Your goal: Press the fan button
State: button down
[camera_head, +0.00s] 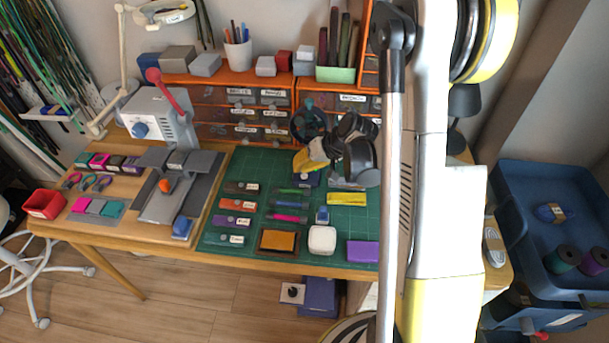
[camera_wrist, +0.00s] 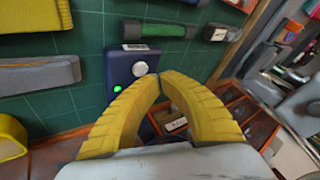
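The fan (camera_head: 308,120) is a dark round head at the back of the green mat, partly hidden by my gripper. Its dark blue base (camera_head: 307,181) shows just below the gripper and in the wrist view (camera_wrist: 122,42). On that base is a round pale button (camera_wrist: 140,68) with a lit green light (camera_wrist: 117,88) beside it. My gripper (camera_wrist: 162,80) has yellow fingers whose tips meet, with nothing seen between them. The tips overlap the base beside the button in the wrist view; I cannot tell whether they touch it. The gripper also shows in the head view (camera_head: 306,166).
Orange drawer units (camera_head: 240,115) stand behind the green mat (camera_head: 260,180). A grey machine (camera_head: 160,115) stands at the left.

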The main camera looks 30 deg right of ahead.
aim_at(301, 176)
jog(key=shift+f, duration=0.2)
jog(key=shift+f+b, duration=0.25)
jog(key=shift+b, duration=0.2)
jog(key=shift+f, duration=0.4)
jog(key=shift+r, duration=0.1)
dwell(0.5)
jog(key=shift+r, duration=0.75)
jog(key=shift+p, duration=0.3)
jog(key=shift+r+p, duration=1.65)
jog(key=shift+r, duration=0.85)
